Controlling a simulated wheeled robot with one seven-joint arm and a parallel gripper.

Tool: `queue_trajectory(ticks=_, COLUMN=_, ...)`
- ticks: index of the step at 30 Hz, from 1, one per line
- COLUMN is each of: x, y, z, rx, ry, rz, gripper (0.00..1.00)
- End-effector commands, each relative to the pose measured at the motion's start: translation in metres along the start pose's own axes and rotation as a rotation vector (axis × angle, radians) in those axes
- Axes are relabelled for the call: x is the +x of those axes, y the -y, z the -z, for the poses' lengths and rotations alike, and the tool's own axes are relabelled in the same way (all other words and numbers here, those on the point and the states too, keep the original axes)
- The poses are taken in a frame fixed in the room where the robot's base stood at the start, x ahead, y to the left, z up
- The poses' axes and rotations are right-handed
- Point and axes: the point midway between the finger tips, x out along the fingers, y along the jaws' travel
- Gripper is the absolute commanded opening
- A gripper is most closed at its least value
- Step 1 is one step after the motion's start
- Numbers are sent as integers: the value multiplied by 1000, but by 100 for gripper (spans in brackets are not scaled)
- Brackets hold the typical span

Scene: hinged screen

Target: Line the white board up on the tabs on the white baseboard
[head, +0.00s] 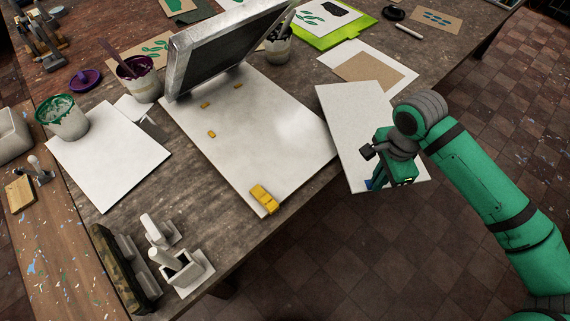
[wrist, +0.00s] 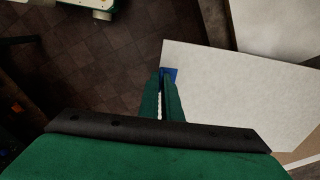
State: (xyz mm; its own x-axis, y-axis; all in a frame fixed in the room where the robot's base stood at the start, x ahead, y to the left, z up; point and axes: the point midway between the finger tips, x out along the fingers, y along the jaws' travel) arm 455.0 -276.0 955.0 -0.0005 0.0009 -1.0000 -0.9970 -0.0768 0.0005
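The white board (head: 352,125) is in my gripper (head: 377,184), over the table's right edge and partly beyond it. In the wrist view my gripper (wrist: 165,85) has its fingers close together at the edge of the white board (wrist: 235,95), near a corner, with a blue tip against it. The white baseboard (head: 285,140) lies on the table to the left of the held board, apart from it. Small yellow tabs (head: 211,134) sit on the baseboard, and a larger yellow piece (head: 264,198) is at its near corner.
The hinged screen (head: 225,50) stands raised over the baseboard's far end. White and tan cards (head: 372,72) lie behind the held board. White-handled tools (head: 180,265) stand at the near edge.

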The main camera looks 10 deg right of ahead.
Motion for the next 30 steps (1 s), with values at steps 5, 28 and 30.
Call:
queue_trajectory(ticks=5, x=-4, y=19, z=-34, rx=-97, ry=1, rz=5, gripper=0)
queue_trajectory(ticks=28, x=-24, y=67, z=-200, rx=-554, ry=-16, rz=23, gripper=0)
queue_trajectory(ticks=30, x=-24, y=67, z=-199, rx=-553, ry=-16, rz=23, gripper=0)
